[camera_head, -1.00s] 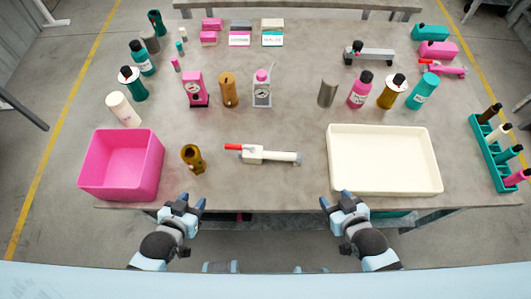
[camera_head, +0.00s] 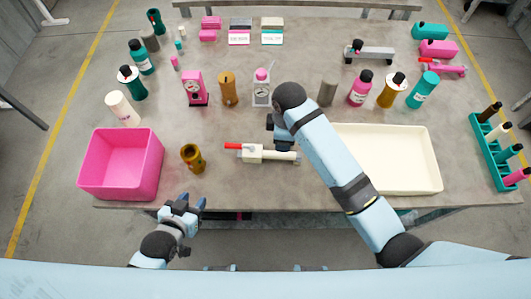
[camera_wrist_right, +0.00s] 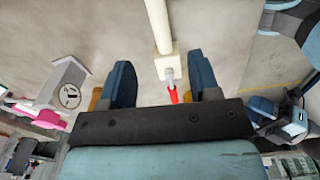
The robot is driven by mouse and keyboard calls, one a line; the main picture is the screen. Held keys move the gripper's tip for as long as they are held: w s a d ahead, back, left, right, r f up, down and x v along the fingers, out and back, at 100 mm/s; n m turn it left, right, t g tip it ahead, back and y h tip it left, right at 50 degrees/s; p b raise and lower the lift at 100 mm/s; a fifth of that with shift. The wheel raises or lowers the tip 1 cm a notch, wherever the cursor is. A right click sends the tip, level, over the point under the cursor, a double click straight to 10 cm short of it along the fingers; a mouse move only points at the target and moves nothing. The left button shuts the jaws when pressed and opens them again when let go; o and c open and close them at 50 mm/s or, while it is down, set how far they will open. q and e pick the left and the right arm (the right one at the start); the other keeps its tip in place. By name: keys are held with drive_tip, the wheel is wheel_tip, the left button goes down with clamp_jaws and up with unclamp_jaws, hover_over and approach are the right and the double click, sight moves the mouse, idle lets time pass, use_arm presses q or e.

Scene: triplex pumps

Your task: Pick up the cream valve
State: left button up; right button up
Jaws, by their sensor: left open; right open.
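The cream valve (camera_head: 253,153) lies on the grey table near the middle front, with a red handle at its left and a pale pipe end at its right. My right arm reaches over the table and its gripper is at the valve, partly hidden by the arm in the head view. In the right wrist view, my right gripper (camera_wrist_right: 162,80) is open, and the cream valve (camera_wrist_right: 168,65) shows between its two blue fingers, with the red handle near the palm. Whether the fingers touch it cannot be told. My left gripper (camera_head: 184,205) is open and empty at the table's front edge.
A pink bin (camera_head: 120,180) stands front left, with a brown-gold part (camera_head: 192,158) beside it. A cream tray (camera_head: 405,165) lies right of the valve, partly behind my right arm. Bottles and gauges stand behind. Clear table surrounds the valve's left side.

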sight(279, 154)
drive_tip(key=f, duration=1.1)
drive_tip(key=shift+w+a+f, duration=0.15)
drive_tip(key=shift+a+f, duration=0.05)
drive_tip(key=shift+a, duration=0.1)
drive_tip(key=shift+c, duration=0.2)
clamp_jaws()
